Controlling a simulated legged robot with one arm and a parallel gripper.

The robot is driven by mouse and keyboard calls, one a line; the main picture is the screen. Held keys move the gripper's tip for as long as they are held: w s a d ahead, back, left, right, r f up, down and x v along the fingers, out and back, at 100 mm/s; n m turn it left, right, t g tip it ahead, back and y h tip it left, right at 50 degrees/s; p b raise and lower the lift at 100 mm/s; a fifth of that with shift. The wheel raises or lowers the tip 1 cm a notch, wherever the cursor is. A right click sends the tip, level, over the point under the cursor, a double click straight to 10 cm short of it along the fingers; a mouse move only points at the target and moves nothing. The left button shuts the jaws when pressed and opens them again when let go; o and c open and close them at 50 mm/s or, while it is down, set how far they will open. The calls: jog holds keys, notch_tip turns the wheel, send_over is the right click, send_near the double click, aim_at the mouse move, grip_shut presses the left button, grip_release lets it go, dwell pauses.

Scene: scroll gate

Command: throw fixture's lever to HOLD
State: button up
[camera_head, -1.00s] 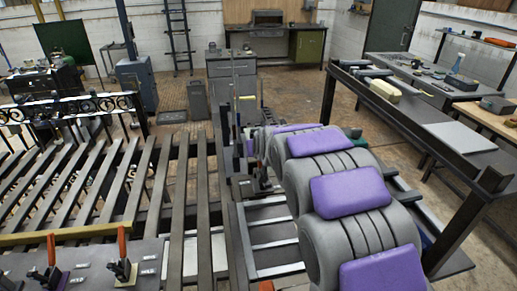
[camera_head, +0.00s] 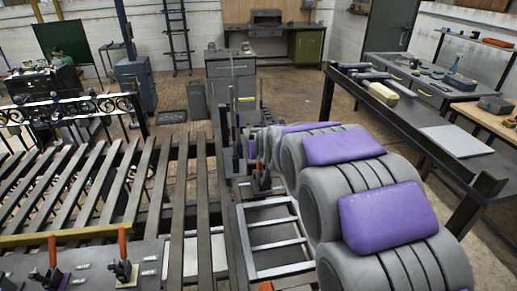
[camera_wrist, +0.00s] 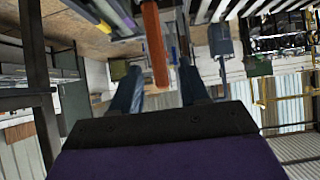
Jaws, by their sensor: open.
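In the wrist view, my gripper (camera_wrist: 160,82) is open, with its two blue fingers apart. An orange lever handle (camera_wrist: 154,45) comes down from the top of the picture, and its end appears between the fingers with clear gaps on both sides. I cannot tell whether it is at fingertip depth. In the head view, two orange-handled levers, a left one (camera_head: 52,252) and a right one (camera_head: 122,245), stand upright on a grey bench at lower left. Small label plates (camera_head: 150,258) beside them are too small to read. My gripper is not clear in the head view.
Slanted dark metal bars (camera_head: 90,185) fill the left. A pale metal rung frame (camera_head: 270,235) lies beside my arm. A long dark rack (camera_head: 430,140) stands at the right. Open floor (camera_head: 300,100) shows behind.

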jog(key=p+v, duration=0.1)
jog(key=v, duration=0.9)
jog(key=shift+s, duration=0.35)
jog(key=shift+r, duration=0.1)
